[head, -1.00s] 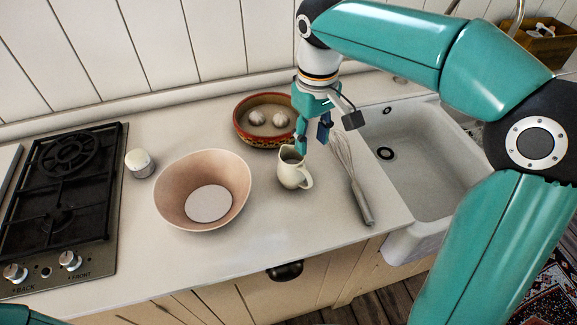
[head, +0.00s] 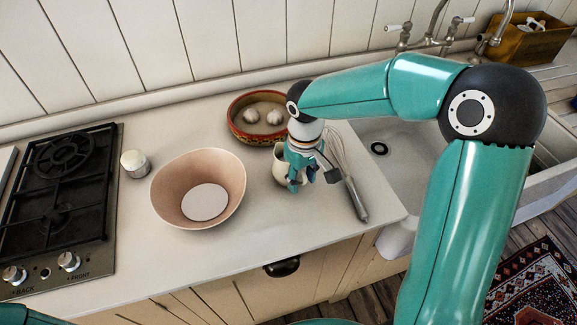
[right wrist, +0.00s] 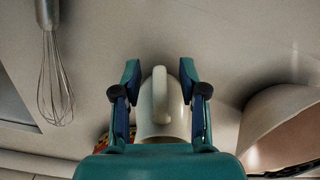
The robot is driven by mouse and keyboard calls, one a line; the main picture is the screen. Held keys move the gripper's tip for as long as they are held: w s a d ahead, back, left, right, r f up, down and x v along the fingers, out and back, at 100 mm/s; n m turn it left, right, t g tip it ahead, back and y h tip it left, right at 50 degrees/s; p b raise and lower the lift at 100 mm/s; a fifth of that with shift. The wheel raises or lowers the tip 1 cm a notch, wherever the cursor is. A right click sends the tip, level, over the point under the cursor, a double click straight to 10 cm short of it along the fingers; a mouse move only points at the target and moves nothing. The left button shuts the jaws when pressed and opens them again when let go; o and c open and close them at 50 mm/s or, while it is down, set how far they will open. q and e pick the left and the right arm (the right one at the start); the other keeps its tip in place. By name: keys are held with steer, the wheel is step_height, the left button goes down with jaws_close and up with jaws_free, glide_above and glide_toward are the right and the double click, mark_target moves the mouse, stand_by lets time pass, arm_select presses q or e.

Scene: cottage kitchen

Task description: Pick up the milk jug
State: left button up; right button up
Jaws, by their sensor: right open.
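The cream milk jug (head: 281,170) stands on the counter, mostly hidden behind my right gripper (head: 301,184) in the head view. In the right wrist view the jug (right wrist: 161,112) lies between the two fingers of my right gripper (right wrist: 161,90), with its handle toward the fingertips. The fingers are open, one on each side of the jug, with a small gap visible around the handle. My left gripper is not in view.
A pinkish bowl (head: 230,180) stands left of the jug. A red-rimmed bowl (head: 239,127) with garlic is behind it. A whisk (head: 352,190) lies close on the right, before the sink (head: 405,165). A small jar (head: 135,164) and hob (head: 58,200) are further left.

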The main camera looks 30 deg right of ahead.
steer(key=shift+f, duration=0.35)
jaws_close()
steer(key=shift+r, duration=0.25)
stand_by(0.3)
